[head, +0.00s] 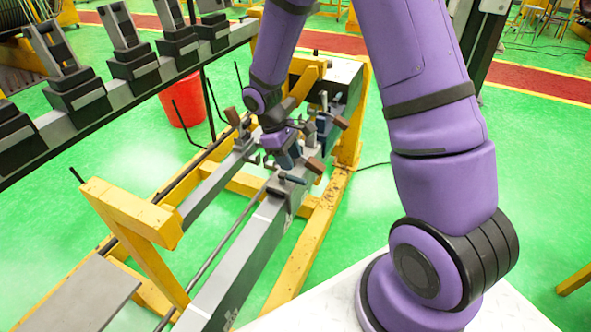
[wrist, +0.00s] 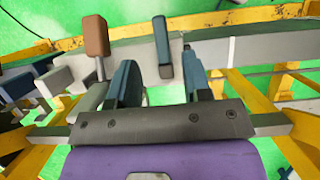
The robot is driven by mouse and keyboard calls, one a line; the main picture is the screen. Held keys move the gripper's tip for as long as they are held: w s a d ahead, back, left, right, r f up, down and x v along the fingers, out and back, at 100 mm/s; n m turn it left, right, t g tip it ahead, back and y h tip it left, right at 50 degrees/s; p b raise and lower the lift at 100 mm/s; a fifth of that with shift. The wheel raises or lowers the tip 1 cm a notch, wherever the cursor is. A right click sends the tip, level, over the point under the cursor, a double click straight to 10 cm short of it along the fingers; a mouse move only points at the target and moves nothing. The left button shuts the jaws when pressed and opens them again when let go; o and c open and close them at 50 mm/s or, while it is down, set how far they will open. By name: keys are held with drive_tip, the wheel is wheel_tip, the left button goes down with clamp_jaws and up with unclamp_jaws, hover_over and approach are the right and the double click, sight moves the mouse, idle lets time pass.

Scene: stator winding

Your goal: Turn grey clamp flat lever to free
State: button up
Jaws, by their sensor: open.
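My gripper (head: 284,154) hangs low over the clamps on the yellow frame. In the wrist view its two dark blue fingers (wrist: 160,66) are apart. A flat blue-grey lever (wrist: 162,42) stands in the gap between the fingertips and just beyond them; I see no finger touching it. In the head view a flat blue-grey lever (head: 292,178) shows just below the fingers, probably the same one. The clamp body under the lever is partly hidden by my gripper. A brown-handled lever (wrist: 97,38) stands left of the left finger in the wrist view.
Brown-handled levers (head: 315,166) stick up close to my gripper. A long grey beam (head: 246,262) and yellow frame bars (head: 130,210) surround the clamps. A rail with black clamps (head: 134,62) runs at upper left. A red bin (head: 184,100) stands behind.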

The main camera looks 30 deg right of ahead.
drive_tip(key=shift+v, duration=2.3)
wheel_tip(320, 180, up, 19)
drive_tip(key=m+t+y, duration=0.1)
drive_tip(key=m+t, duration=0.3)
hover_over(284, 174)
drive_tip(key=s+d, duration=0.2)
drive_tip(key=s, duration=0.7)
drive_tip(key=s+r+m+t+y, duration=0.1)
drive_tip(key=s+r+t, duration=0.1)
drive_tip(key=s+r, duration=0.2)
drive_tip(key=s+r+m+t, duration=0.2)
drive_tip(key=s+r+t, duration=0.1)
drive_tip(key=s, duration=0.8)
drive_tip(key=shift+r+y, duration=0.4)
drive_tip(key=shift+r, duration=0.4)
